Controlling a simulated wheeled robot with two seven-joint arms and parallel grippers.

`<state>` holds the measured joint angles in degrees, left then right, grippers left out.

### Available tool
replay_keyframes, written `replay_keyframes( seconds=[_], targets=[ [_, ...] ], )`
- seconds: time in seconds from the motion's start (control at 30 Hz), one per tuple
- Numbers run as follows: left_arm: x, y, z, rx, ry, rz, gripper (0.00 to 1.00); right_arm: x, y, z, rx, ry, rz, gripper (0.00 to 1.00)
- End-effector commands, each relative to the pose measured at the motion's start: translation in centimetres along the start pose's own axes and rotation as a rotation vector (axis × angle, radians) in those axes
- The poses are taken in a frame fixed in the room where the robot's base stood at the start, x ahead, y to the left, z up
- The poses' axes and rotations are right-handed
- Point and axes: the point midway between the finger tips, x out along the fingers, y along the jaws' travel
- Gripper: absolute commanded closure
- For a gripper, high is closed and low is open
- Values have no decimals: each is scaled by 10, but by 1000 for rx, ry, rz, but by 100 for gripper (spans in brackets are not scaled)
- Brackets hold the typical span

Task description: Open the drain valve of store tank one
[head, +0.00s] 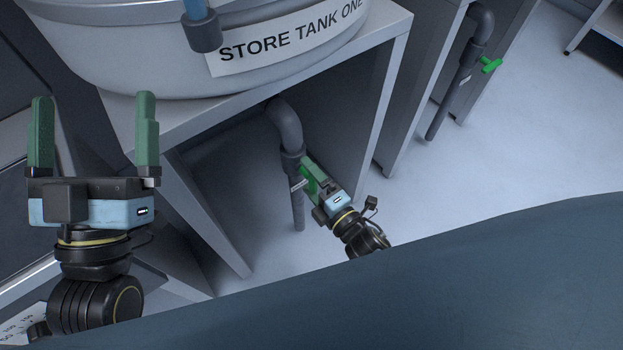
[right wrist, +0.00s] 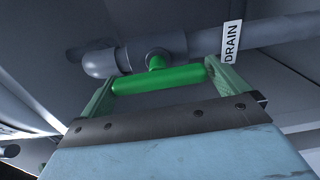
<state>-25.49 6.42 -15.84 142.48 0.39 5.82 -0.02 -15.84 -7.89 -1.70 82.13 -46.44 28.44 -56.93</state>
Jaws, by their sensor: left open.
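The white label on the large grey vessel (head: 120,50) reads STORE TANK ONE. Under it, a grey drain pipe (head: 288,125) bends down beside the stand. In the right wrist view, the green drain valve handle (right wrist: 160,78) is a bar set crosswise on a short green stem below the pipe. A DRAIN tag (right wrist: 231,42) hangs beside it. My right gripper (right wrist: 163,80) is at the handle, one finger at each end of the bar; whether they press on it I cannot tell. My left gripper (head: 93,130) is open and empty, fingers up, left of the stand.
The tank stand's side panel (head: 385,95) stands right of the pipe. A second pipe (head: 468,60) with a green handle (head: 490,65) is farther right at another stand. A blue-capped fitting (head: 203,32) is on the tank's front. The pale floor (head: 510,140) at right is clear.

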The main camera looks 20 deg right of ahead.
Motion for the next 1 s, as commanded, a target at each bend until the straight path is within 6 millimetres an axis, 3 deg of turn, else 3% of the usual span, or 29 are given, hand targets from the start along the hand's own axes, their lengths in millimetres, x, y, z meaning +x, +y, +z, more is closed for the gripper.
replay_keyframes(
  seconds=[0.17,0.3,0.7,1.0],
  targets=[
    [1,0,0,2,-17,3,1,-7,1,-1,3,0,0,0],
    [2,0,7,4,-110,4,1,-30,1,0,2,0,-4,0],
    [-23,-14,72,24,-538,-30,1,-99,1,0,1,0,-3,0],
    [-44,-20,96,29,-723,-47,1,-131,0,0,-1,-1,-2,0]
  ],
)
